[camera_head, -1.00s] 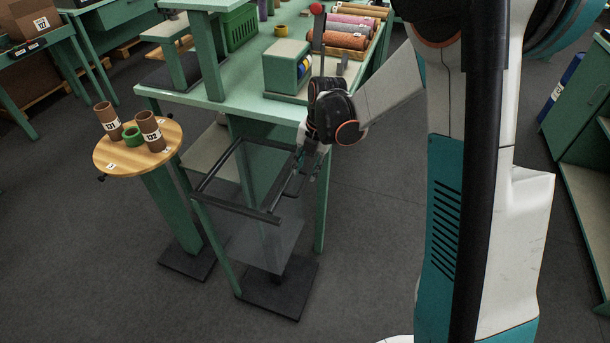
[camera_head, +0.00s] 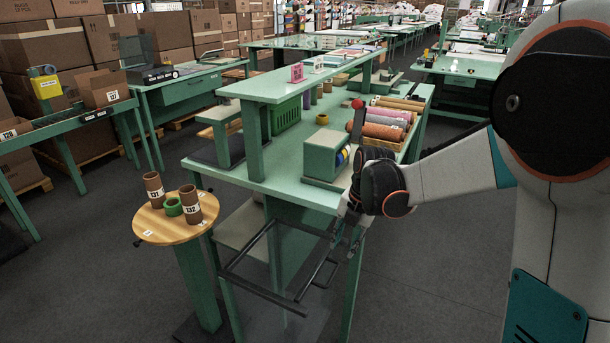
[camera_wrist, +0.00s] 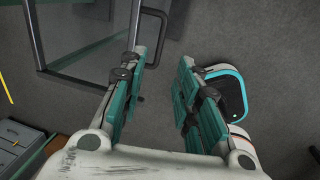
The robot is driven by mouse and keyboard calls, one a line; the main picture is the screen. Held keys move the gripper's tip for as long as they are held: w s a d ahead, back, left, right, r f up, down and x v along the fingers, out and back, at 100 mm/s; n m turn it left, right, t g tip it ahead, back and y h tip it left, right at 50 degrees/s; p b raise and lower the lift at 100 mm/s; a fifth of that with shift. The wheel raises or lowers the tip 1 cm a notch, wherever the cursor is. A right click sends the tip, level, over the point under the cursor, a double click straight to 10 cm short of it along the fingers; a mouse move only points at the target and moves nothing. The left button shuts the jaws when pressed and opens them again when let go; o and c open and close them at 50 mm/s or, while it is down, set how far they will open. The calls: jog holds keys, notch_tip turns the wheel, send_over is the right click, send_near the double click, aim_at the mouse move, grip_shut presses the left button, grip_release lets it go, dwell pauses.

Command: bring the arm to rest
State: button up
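My arm reaches in from the right in the head view. My gripper (camera_head: 347,237) hangs beside the right front of the green table (camera_head: 310,190), just by the dark open frame at its front (camera_head: 262,292). Nothing is held.
A round wooden stand (camera_head: 156,228) at the left carries two brown tubes, 131 (camera_head: 154,190) and 132 (camera_head: 190,205), and a green ring (camera_head: 173,207). A green box (camera_head: 325,157) and several coloured rolls (camera_head: 385,125) lie on the table. Floor (camera_head: 430,270) right of it is clear.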

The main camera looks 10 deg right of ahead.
jog(key=s+r+m+t+h, duration=0.1)
jog(key=s+r+m+t, duration=0.2)
jog(key=s+m, duration=0.8)
jog(key=s+r+m+t, duration=0.2)
jog(key=s+r+m, duration=0.6)
jog(key=s+m, duration=0.4)
jog(key=m, duration=0.5)
jog(key=shift+s+r+m+t+h, duration=0.2)
jog(key=shift+m+t+h, duration=0.1)
jog(key=shift+t+h, duration=0.1)
